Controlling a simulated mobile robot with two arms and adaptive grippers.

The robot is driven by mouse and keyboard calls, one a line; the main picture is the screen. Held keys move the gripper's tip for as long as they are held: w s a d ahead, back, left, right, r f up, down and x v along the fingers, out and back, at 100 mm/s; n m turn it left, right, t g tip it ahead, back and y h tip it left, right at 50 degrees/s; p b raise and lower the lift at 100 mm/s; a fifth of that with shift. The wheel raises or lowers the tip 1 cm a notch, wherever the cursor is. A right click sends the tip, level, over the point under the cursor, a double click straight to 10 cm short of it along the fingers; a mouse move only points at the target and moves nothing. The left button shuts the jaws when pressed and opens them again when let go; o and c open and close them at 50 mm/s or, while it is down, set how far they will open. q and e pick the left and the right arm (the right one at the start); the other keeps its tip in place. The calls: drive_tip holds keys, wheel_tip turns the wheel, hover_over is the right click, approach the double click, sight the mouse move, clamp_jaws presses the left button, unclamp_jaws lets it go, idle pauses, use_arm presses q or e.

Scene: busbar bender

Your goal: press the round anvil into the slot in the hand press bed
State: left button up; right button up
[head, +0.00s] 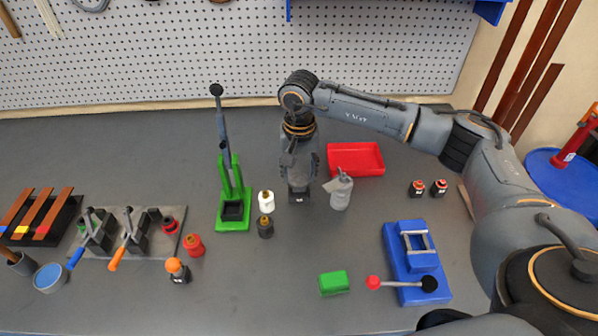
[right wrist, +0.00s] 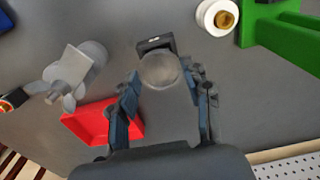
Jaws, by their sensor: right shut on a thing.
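The green hand press (head: 236,190) stands left of centre, with its lever upright. Its bed has a dark square slot (head: 232,211). My right gripper (head: 299,173) points down, to the right of the press. In the right wrist view its fingers (right wrist: 168,88) are closed on a grey round piece, which looks like the round anvil (right wrist: 160,71). A small black block (head: 299,195) with a white mark sits just beyond the fingertips; it also shows in the right wrist view (right wrist: 154,43). Whether the anvil touches this block is unclear. My left gripper is out of view.
A blue bender (head: 413,265) and a green block (head: 333,283) lie nearer the front.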

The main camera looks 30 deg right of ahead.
sight(299, 180)
drive_tip(key=shift+f+b, duration=1.25)
drive_tip(key=shift+f, duration=0.1)
drive_tip(key=o, duration=1.4)
drive_tip(key=shift+c, duration=0.2)
wheel_tip(299, 180, up, 12)
